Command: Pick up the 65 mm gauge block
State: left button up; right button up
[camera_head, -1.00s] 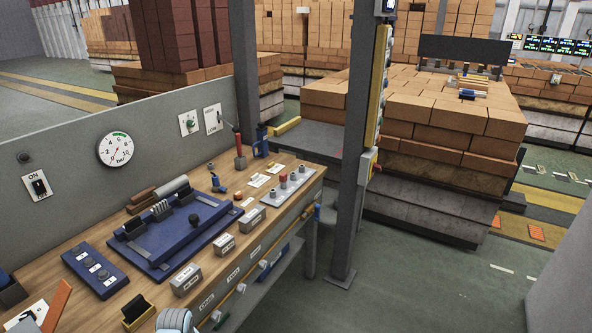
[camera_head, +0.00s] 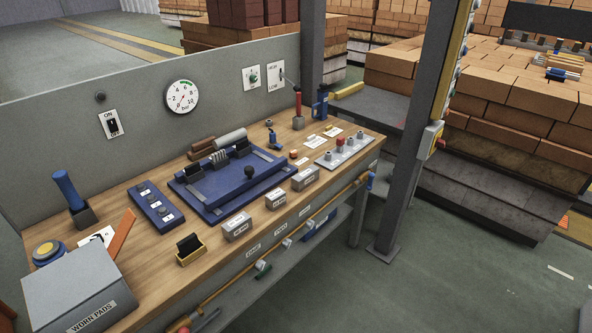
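Three small grey blocks with white labels stand in a row along the front edge of the wooden bench: a near block (camera_head: 238,227), a middle block (camera_head: 276,198) and a far block (camera_head: 305,178). They look like the gauge blocks. Their label print is too small to read surely, so I cannot tell which is the 65 mm one. All three rest on the bench top, apart from one another. Neither of my grippers is in view.
Behind the blocks sits a blue fixture (camera_head: 227,185) with a black knob. A yellow holder (camera_head: 191,250), a blue button box (camera_head: 156,207) and a grey WORN PADS box (camera_head: 80,296) stand left. A button strip (camera_head: 343,151) lies right. A steel post (camera_head: 415,140) rises beyond the bench.

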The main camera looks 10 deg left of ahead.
aim_at(276, 198)
jog(key=u, duration=0.15)
jog(key=k, duration=0.4)
jog(key=z, duration=0.9)
jog(key=i, duration=1.05)
jog(key=u, duration=0.4)
jog(key=i, duration=0.6)
jog(key=u, duration=0.5)
